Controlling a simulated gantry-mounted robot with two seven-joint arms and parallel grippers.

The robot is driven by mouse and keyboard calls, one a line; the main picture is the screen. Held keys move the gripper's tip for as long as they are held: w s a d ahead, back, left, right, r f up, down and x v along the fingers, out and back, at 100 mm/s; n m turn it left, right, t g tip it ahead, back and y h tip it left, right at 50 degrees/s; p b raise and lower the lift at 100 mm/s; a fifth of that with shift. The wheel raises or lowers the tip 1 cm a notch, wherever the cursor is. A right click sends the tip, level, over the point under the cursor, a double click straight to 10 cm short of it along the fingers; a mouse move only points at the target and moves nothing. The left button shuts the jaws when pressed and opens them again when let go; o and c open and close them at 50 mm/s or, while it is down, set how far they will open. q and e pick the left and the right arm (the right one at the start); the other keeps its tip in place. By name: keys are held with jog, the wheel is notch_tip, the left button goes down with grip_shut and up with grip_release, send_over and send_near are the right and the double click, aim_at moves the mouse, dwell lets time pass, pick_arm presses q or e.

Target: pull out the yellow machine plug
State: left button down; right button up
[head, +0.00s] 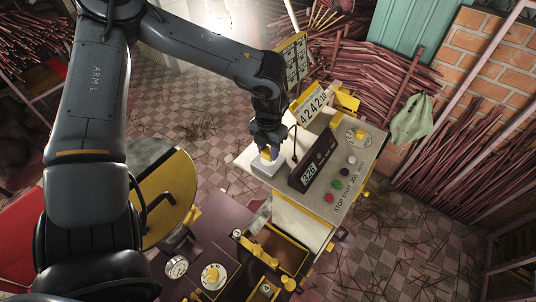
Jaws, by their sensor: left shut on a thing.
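The yellow machine plug (266,155) shows as a small yellow patch under my left gripper (267,149). My left gripper points down and is shut on the plug; its fingers hide most of it. A white socket box (263,167) sits right below, on the left end of the pale machine top (346,199). The plug is at the box's top; I cannot tell whether it is still seated in it. My right gripper is not in view.
A black display box (312,165) reading 326 stands close to the right of the socket. Green, red and other buttons (337,185) lie beyond it. A number board (311,104) rises behind.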

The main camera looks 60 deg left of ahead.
aim_at(268, 150)
pick_arm(q)
jog(key=shift+r+p, duration=1.15)
jog(key=shift+r, duration=0.95)
